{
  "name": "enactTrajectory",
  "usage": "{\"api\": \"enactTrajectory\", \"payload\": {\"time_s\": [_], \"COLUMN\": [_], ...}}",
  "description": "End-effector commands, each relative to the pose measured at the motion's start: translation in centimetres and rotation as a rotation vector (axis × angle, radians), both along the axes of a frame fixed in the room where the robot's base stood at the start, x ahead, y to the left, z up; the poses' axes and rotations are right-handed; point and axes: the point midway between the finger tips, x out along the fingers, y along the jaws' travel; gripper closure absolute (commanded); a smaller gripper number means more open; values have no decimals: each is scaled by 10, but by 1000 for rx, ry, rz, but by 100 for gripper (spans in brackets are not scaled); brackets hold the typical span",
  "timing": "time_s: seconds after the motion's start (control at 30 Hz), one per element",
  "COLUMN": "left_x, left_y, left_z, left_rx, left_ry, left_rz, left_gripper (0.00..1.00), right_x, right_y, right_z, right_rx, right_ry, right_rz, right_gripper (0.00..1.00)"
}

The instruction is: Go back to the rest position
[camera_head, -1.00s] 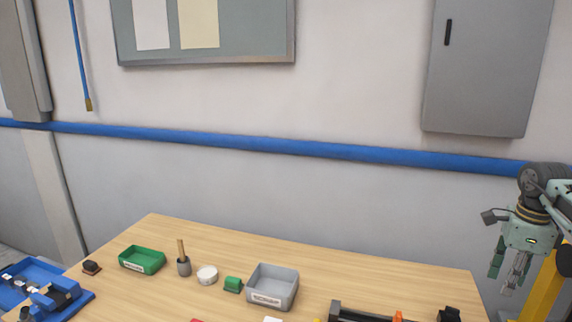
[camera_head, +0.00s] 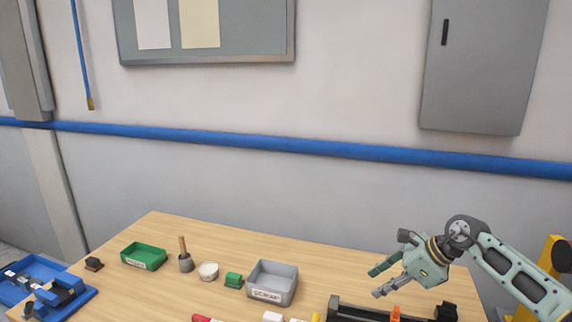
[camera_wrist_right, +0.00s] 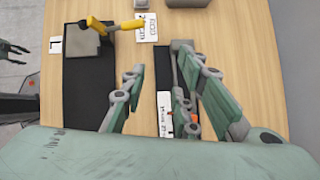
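My right gripper (camera_head: 374,283) is in the head view above the right part of the wooden table (camera_head: 212,240), with its arm coming in from the right. Its fingers are apart and point down to the left. In the right wrist view, my right gripper (camera_wrist_right: 160,60) has a clear gap between its fingers, with nothing held between them. Below it lie a black mat (camera_wrist_right: 88,90) and white label cards. My left gripper does not show in the head view.
A grey SCRAP bin (camera_head: 290,286), green block (camera_head: 233,280), white dish (camera_head: 208,271), brush pot (camera_head: 186,264) and green bin (camera_head: 143,265) stand on the table. A blue tray (camera_head: 85,297) is at the left. A dark tray (camera_head: 345,305) lies below my right gripper. A yellow-handled tool (camera_wrist_right: 130,25) lies on the mat.

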Motion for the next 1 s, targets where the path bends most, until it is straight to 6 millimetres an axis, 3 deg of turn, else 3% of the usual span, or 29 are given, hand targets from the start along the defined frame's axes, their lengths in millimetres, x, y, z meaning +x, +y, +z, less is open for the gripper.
{"api": "enactTrajectory", "payload": {"time_s": [0.03,0.13,0.2,0.3,0.37,0.43,0.5,0.6,0.67,0.77,0.9,0.93,1.0], "left_x": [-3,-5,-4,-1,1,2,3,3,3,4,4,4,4], "left_y": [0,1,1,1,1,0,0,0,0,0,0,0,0], "left_z": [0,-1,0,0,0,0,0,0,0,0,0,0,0], "left_rx": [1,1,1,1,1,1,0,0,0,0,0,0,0], "left_ry": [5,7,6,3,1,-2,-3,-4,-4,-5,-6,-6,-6], "left_rz": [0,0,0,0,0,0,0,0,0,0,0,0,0], "left_gripper": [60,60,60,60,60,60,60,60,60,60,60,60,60], "right_x": [-4,-11,-19,-28,-31,-34,-36,-42,-51,-79,-145,-161,-198], "right_y": [44,120,167,203,210,206,189,154,129,89,50,45,36], "right_z": [-6,5,24,54,71,84,87,72,52,4,-71,-85,-112], "right_rx": [117,395,626,950,1138,1346,1538,1777,1897,2046,2131,-2044,-1826], "right_ry": [-13,-32,-19,39,92,172,265,415,507,669,867,-863,-832], "right_rz": [0,-55,-128,-281,-395,-553,-734,-1028,-1227,-1588,-2115,2131,2115], "right_gripper": [72,72,72,72,72,72,72,72,72,72,72,72,72]}}
